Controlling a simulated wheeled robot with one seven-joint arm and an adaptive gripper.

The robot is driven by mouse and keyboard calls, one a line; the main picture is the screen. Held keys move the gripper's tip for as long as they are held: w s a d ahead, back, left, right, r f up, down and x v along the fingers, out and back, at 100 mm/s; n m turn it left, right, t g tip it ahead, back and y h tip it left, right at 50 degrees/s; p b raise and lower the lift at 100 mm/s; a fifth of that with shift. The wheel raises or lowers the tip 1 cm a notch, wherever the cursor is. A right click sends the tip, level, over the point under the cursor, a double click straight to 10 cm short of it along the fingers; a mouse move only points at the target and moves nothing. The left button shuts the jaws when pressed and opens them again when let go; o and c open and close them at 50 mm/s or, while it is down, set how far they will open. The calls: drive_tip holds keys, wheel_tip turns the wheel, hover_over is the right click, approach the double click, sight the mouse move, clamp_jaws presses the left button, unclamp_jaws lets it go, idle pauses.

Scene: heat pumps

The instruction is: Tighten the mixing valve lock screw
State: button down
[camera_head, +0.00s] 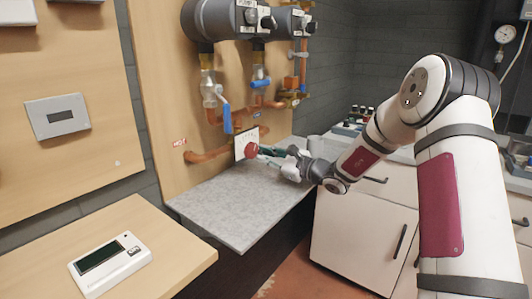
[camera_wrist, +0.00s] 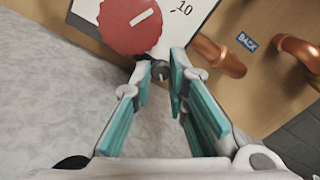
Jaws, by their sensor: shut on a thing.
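The mixing valve shows as a round red knob (camera_head: 251,150) with a white pointer line, in front of a white scale plate (camera_head: 244,136). In the wrist view the red knob (camera_wrist: 131,24) is at the top, with the mark 10 on the plate beside it. The small grey lock screw (camera_wrist: 160,70) is just below the knob, between my fingertips. My gripper (camera_wrist: 160,76) has teal-padded fingers and is shut on the lock screw. In the head view my gripper (camera_head: 266,158) reaches the valve from the right; the screw is too small to make out there.
Copper pipes (camera_wrist: 218,56) run beside the valve, near a blue BACK label (camera_wrist: 246,42). Blue-handled valves (camera_head: 226,115) and dark pumps hang above. A grey counter (camera_head: 225,212) lies below with clear room. A white device (camera_head: 110,264) is on the wooden table at front left.

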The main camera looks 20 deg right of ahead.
drive_tip(key=shift+m+p, duration=0.35)
drive_tip(key=shift+m, duration=0.45)
drive_tip(key=c, duration=1.5)
unclamp_jaws()
drive_tip(key=shift+c, duration=0.2)
drive_tip(key=v, duration=1.2)
